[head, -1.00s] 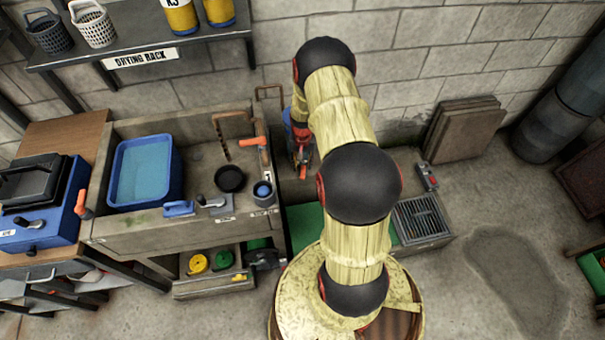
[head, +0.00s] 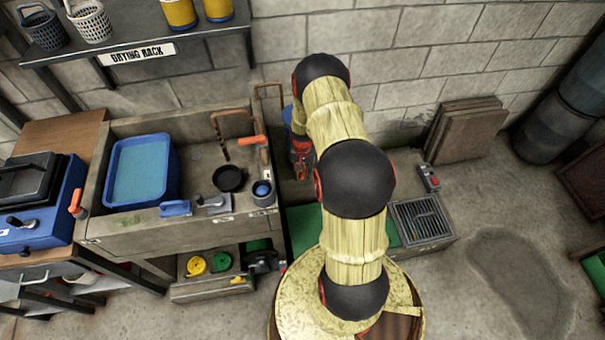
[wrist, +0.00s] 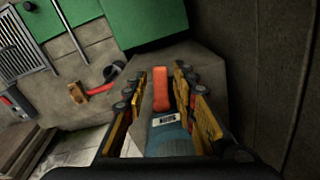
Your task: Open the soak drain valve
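My gripper (wrist: 162,85) points down beside the right side of the sink unit, and in the head view (head: 301,155) it is partly behind my arm. Its two padded fingers stand apart. An orange bar (wrist: 162,90) lies between them, with narrow gaps showing on both sides. It meets a blue part with a pale label (wrist: 168,135); I cannot tell what that belongs to. A red lever with a brown end (wrist: 92,86) and a black knob lies left of the fingers. No readable label marks the soak drain valve.
The sink unit (head: 180,238) with a blue tub (head: 143,171) stands left of my gripper. A floor grate (head: 421,220) and small red-buttoned box (head: 430,178) are to the right. A dark wall surface (wrist: 270,70) is close to the right finger. Open floor lies right.

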